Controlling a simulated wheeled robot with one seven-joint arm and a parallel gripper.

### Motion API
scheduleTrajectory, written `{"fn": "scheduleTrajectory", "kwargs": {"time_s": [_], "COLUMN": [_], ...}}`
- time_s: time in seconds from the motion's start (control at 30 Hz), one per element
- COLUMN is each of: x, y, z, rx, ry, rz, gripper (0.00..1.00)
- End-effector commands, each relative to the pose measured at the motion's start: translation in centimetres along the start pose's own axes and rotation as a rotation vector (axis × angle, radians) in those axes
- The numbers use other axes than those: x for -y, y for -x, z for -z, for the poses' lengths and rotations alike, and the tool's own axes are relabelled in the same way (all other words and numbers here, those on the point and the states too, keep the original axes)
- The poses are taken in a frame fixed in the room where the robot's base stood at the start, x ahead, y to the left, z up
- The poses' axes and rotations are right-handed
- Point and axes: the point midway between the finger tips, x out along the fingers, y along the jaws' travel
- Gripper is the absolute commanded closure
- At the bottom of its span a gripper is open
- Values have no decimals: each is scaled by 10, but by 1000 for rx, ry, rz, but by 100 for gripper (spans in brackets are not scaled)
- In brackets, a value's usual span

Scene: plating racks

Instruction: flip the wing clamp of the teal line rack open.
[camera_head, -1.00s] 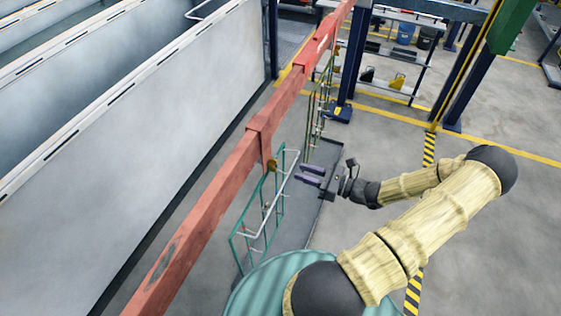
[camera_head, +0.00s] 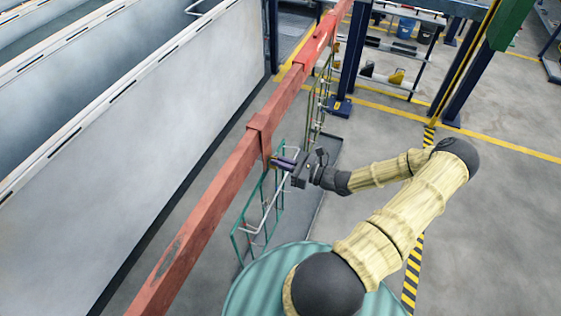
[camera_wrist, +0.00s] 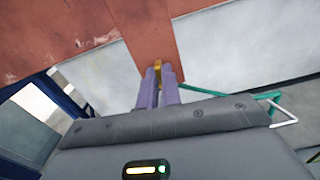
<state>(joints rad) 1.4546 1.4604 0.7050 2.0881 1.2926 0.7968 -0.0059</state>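The teal line rack (camera_head: 236,246) is a green wire frame hanging under the red beam, with a pale bent rod across it. Its small yellow wing clamp (camera_wrist: 157,66) sits at the lower part of a red hanger on the beam. My gripper (camera_head: 275,161) reaches in from the right at the rack's upper end. In the wrist view its two purple fingers (camera_wrist: 159,76) stand close together with the yellow clamp between their tips, and they look shut on it. In the head view the fingers mostly hide the clamp.
The red beam (camera_head: 205,203) runs diagonally above the racks. Another rack (camera_head: 317,105) hangs farther back. A large pale tank wall (camera_head: 130,150) stands to the left. A grey tray (camera_head: 300,215) lies below, with open floor to the right.

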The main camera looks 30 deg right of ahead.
Motion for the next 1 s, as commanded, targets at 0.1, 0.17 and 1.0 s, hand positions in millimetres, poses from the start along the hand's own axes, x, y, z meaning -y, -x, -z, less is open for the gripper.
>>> {"fn": "scheduleTrajectory", "kwargs": {"time_s": [0.1, 0.17, 1.0], "x": [0, 0, 6], "y": [0, 0, 0], "z": [0, 0, 0], "rx": [0, 0, -1], "ry": [0, -1, -404], "rz": [0, 0, 0], "gripper": [100, 100, 100]}}
